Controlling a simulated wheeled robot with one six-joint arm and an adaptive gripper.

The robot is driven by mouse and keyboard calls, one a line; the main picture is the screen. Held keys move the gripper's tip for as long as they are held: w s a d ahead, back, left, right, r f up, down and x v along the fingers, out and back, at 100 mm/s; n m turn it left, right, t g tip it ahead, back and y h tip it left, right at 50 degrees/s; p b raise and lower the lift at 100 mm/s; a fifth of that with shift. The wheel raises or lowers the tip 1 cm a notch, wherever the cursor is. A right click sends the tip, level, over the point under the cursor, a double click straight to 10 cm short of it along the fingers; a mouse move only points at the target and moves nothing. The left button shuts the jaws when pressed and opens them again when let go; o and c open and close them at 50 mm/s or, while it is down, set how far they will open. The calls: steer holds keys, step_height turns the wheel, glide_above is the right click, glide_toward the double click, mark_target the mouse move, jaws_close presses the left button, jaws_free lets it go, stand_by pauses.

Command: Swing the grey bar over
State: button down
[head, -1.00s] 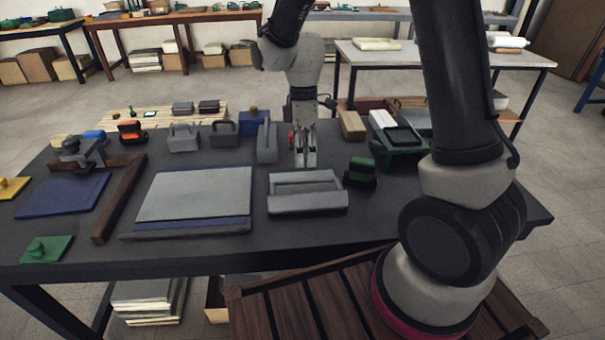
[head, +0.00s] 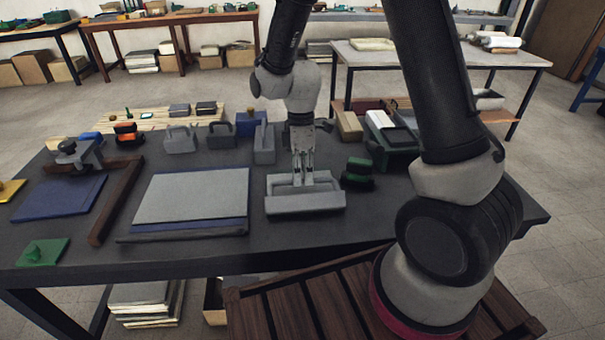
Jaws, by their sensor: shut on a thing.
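A grey bar (head: 279,181) runs along the far side of a grey block-like holder (head: 305,205) on the dark table, right of the middle. The holder has a thicker front edge and a hollow between it and the bar. My gripper (head: 303,181) points straight down at the middle of the bar, its fingers shut on it. The fingertips partly hide the bar there.
A grey board on a blue sheet (head: 190,195) lies left of the holder. A dark green piece (head: 358,173) stands close on the right. Grey handled blocks (head: 181,139) and a blue box (head: 250,124) stand behind. A brown strip (head: 116,203) lies left.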

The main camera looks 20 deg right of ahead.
steer(key=shift+s+r, duration=0.25)
steer(key=shift+r, duration=0.15)
steer(key=c, duration=1.5)
jaws_free()
steer(key=shift+o, duration=0.2)
step_height(320, 180, up, 12)
steer(key=w, duration=0.2)
steer(key=shift+w+d+f, duration=0.15)
